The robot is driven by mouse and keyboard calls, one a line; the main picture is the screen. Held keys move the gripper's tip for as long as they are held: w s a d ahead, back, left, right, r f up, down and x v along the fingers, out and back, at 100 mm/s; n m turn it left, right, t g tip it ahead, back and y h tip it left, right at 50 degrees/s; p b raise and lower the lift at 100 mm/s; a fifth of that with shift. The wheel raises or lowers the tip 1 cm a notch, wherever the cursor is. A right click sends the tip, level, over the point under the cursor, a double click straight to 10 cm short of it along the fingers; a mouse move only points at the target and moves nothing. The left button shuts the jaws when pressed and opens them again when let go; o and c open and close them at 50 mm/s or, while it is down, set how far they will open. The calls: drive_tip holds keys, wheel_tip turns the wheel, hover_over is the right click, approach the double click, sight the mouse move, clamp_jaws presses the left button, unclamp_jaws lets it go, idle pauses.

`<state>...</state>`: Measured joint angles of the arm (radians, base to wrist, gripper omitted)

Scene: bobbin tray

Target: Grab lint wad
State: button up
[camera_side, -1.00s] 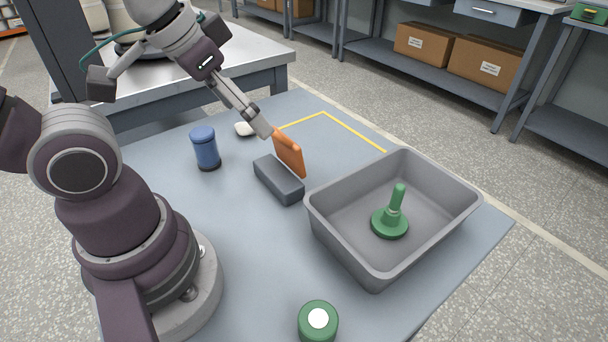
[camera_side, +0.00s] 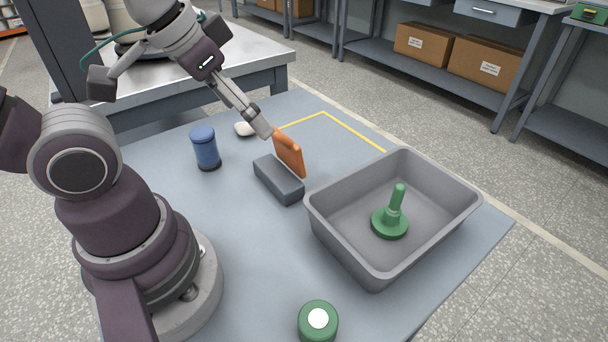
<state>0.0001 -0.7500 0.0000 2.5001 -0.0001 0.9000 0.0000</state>
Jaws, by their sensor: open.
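A small whitish lump, which looks like the lint wad (camera_side: 244,129), lies on the blue-grey table mat behind the blue container. My gripper (camera_side: 264,132) comes down from the upper left and its fingertips show just to the right of the wad. The gripper is open, though the gap between its fingers is hard to see from this side. The wad is outside the fingers as far as this view shows. The fingertips appear beside the upper left edge of an orange slab (camera_side: 290,154); I cannot tell whether they touch it.
The orange slab stands upright by a dark grey block (camera_side: 278,180). A blue lidded container (camera_side: 206,148) stands to the left. A grey bin (camera_side: 330,235) holds a green bobbin-like piece (camera_side: 391,222). A green round piece (camera_side: 318,321) with a white top sits at the front.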

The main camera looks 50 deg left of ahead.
drive_tip(key=n+g+y, duration=0.2)
drive_tip(key=n+y, duration=0.3)
drive_tip(key=n, duration=0.6)
hover_over(243, 124)
drive_tip(key=s+d, duration=0.2)
drive_tip(key=d, duration=0.2)
wheel_tip(243, 124, down, 12)
drive_tip(key=x, duration=0.4)
drive_tip(key=shift+w, duration=0.15)
drive_tip(key=x, duration=0.4)
drive_tip(key=s+x, duration=0.1)
drive_tip(key=x, duration=0.1)
drive_tip(key=shift+f, duration=0.1)
drive_tip(key=c, duration=0.8)
